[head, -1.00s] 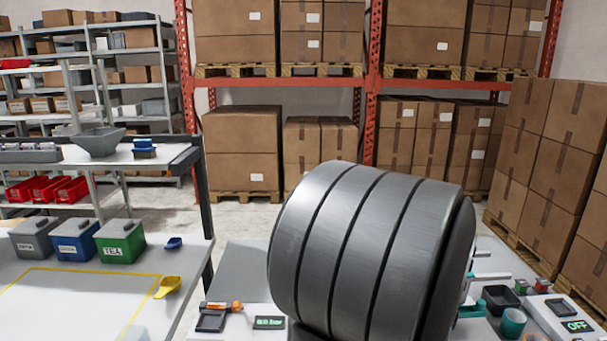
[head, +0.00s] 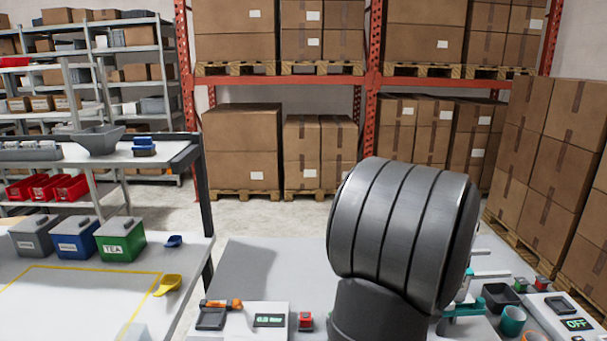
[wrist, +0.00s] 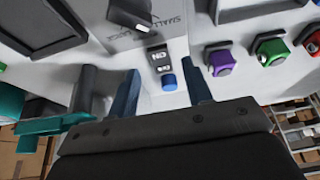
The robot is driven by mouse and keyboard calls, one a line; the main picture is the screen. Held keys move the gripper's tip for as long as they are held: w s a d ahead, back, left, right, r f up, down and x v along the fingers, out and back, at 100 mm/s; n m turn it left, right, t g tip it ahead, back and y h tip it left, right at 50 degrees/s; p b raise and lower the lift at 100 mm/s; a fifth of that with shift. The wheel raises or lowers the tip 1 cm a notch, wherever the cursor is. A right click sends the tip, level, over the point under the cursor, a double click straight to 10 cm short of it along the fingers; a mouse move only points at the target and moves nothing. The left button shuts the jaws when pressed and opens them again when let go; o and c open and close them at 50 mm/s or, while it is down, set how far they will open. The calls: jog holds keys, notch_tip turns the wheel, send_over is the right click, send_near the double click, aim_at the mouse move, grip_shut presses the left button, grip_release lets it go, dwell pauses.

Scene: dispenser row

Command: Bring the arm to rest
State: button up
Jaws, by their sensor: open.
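My arm (head: 405,235) shows in the head view as a thick dark grey link rising over the right table and hiding what lies behind it. My gripper (wrist: 161,83) shows in the wrist view with its two dark blue fingers apart and nothing held between them. A pale panel with lettering lies beyond the fingertips, with a blue round button (wrist: 169,83) showing between them. I cannot tell the distance from the fingers to the panel. The gripper does not show clearly in the head view.
A purple button (wrist: 220,60) and a green button (wrist: 270,49) are right of the fingers, and a teal part (wrist: 60,122) is left.

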jog(key=s+r+g, duration=0.1)
jog(key=s+r, duration=0.2)
jog(key=r, duration=0.9)
jog(key=shift+s+r, duration=0.25)
jog(key=shift+r, duration=0.15)
jog(key=shift+c, duration=0.3)
grip_shut()
dwell(1.2)
